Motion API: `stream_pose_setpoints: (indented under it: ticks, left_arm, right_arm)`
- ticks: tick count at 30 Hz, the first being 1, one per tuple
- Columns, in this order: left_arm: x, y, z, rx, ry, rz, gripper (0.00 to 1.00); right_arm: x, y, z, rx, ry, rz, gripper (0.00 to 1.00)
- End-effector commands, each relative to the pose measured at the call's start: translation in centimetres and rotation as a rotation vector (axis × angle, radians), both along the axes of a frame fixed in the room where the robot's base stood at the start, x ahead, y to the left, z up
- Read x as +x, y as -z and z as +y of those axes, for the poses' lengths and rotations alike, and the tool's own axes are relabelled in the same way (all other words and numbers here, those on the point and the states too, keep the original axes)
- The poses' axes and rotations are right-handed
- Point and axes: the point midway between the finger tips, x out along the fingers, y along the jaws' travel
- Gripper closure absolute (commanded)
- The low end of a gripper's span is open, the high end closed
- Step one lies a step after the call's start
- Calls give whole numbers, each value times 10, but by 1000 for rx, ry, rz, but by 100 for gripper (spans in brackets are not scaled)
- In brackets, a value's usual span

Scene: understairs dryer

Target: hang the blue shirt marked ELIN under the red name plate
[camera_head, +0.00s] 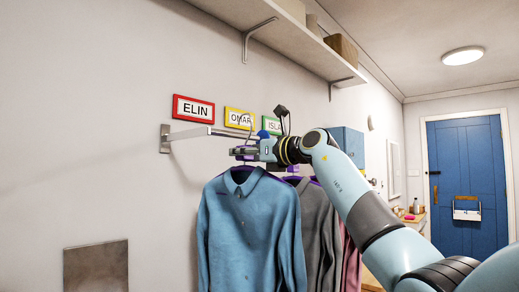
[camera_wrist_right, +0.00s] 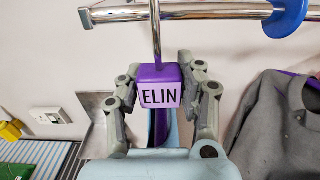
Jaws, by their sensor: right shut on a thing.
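The blue shirt (camera_head: 250,235) hangs from a purple hanger below the wall rail (camera_head: 195,132), just right of the red name plate (camera_head: 193,109) reading ELIN. My right gripper (camera_head: 243,151) is shut on the hanger's purple block (camera_wrist_right: 158,73), which carries a white ELIN tag (camera_wrist_right: 160,97) in the right wrist view. The hanger's metal hook stem (camera_wrist_right: 156,35) rises in front of the rail (camera_wrist_right: 200,11). The hook's top is out of the wrist view, so I cannot tell whether it rests on the rail. My left gripper is not in view.
A yellow plate (camera_head: 239,118) and a green plate (camera_head: 271,125) follow to the right. A blue disc (camera_wrist_right: 287,16) sits on the rail, right of the hook. A grey garment (camera_head: 313,225) hangs close behind the shirt. A shelf (camera_head: 270,30) juts out above.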

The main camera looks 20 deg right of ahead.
Motion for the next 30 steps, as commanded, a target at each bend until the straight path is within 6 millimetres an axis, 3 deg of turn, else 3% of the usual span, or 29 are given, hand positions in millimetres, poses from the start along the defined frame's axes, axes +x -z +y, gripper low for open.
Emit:
stream_pose_setpoints:
  ticks: [11, 12, 16, 29, 30]
  left_arm:
    - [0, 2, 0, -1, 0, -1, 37]
    - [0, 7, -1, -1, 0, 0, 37]
    - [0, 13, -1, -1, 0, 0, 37]
    - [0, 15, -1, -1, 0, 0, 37]
    - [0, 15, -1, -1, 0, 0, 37]
  right_arm:
    - [57, -2, 28, 2, 0, -1, 100]
    - [56, 9, 27, 0, 1, 0, 100]
    - [55, 22, 26, 0, 1, -1, 100]
    - [55, 27, 26, 0, 1, -3, 100]
    - [55, 27, 26, 0, 1, -3, 59]
